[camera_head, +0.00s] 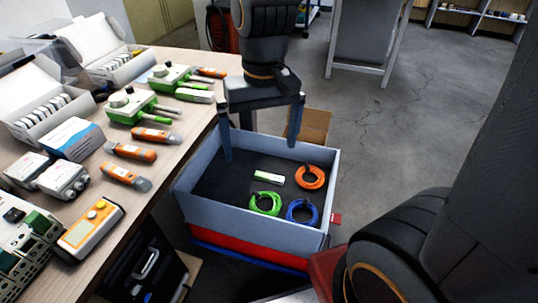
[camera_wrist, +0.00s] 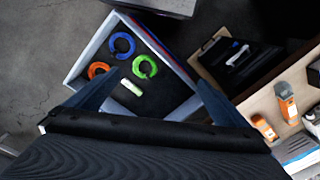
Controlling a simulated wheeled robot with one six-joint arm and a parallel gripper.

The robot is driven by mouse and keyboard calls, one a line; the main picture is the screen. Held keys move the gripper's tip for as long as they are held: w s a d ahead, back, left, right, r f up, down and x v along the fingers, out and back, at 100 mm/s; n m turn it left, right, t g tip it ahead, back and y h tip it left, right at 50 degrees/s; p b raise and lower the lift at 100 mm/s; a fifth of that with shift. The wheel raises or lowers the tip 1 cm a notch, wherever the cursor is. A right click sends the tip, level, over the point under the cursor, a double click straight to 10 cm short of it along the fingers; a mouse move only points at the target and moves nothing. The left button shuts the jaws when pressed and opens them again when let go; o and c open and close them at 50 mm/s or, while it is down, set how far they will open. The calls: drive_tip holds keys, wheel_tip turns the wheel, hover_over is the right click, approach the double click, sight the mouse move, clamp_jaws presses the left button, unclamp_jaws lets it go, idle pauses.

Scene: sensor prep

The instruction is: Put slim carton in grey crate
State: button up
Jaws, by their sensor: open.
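A slim white carton with a green end (camera_head: 269,177) lies flat on the dark floor of the grey crate (camera_head: 254,219), near its middle. It also shows in the wrist view (camera_wrist: 131,87), inside the crate (camera_wrist: 88,54). My gripper (camera_head: 260,152) is above the back part of the crate, with its fingers wide apart and nothing between them. In the wrist view my gripper (camera_wrist: 157,84) is also open, and the carton is clear of both fingers.
An orange coil (camera_head: 311,177), a green coil (camera_head: 265,203) and a blue coil (camera_head: 302,211) lie in the crate. The wooden table (camera_head: 168,150) on the left holds several tools, meters and open boxes. A brown box (camera_head: 316,125) stands behind the crate. Floor to the right is mostly free.

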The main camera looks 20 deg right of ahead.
drive_tip(key=s+r+n, duration=0.2)
drive_tip(key=s, duration=0.5)
drive_tip(key=shift+a, duration=0.15)
drive_tip(key=shift+r, duration=0.1)
idle(0.4)
drive_tip(key=d+r+m+p, duration=0.2)
drive_tip(key=d+r+p, duration=0.5)
drive_tip(key=p, duration=0.7)
drive_tip(key=shift+d+r+p, duration=0.2)
drive_tip(key=shift+d+p, duration=0.1)
drive_tip(key=shift+d, duration=0.25)
